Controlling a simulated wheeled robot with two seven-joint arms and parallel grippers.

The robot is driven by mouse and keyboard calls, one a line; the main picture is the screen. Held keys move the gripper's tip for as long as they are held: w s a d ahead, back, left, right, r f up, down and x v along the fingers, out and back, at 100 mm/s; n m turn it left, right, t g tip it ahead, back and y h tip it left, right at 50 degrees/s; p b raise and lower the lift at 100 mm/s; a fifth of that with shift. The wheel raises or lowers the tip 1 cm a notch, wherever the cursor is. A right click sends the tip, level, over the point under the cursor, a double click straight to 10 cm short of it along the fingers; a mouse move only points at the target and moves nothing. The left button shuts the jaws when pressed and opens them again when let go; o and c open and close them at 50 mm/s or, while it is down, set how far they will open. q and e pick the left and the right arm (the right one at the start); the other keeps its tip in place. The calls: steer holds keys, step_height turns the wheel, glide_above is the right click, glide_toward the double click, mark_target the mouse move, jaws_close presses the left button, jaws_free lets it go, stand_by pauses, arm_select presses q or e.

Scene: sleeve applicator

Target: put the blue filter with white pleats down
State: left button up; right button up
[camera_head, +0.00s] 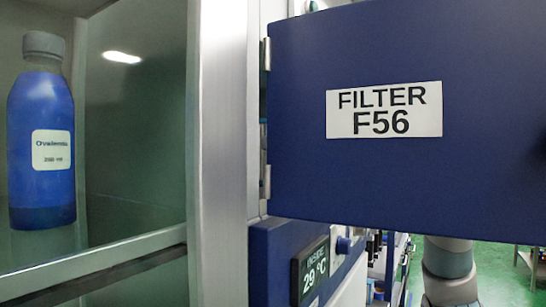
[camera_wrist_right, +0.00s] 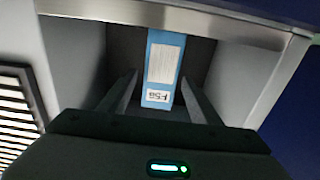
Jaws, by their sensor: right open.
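The blue filter with white pleats (camera_wrist_right: 163,65) stands in a dark, metal-framed recess in the right wrist view. Its white label reads F56 and appears upside down. My right gripper (camera_wrist_right: 160,88) is open, with one finger on each side of the filter's near end and a visible gap on both sides. The filter's far end is deep in the recess. In the head view the open blue door (camera_head: 390,185), labelled FILTER F56, hides the filter and my right gripper. My left gripper is in neither view.
A blue bottle (camera_head: 42,140) with a grey cap stands in a cabinet bay at the left of the head view. A display (camera_head: 312,268) reading 29 °C sits below the door. A slatted vent (camera_wrist_right: 18,110) is beside the recess. Green floor shows at the right.

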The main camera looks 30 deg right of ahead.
steer(key=b+v, duration=0.2)
steer(key=v, duration=0.4)
steer(key=shift+s+d+b, duration=0.2)
steer(key=shift+s+b, duration=0.05)
steer(key=shift+b, duration=0.1)
stand_by(0.5)
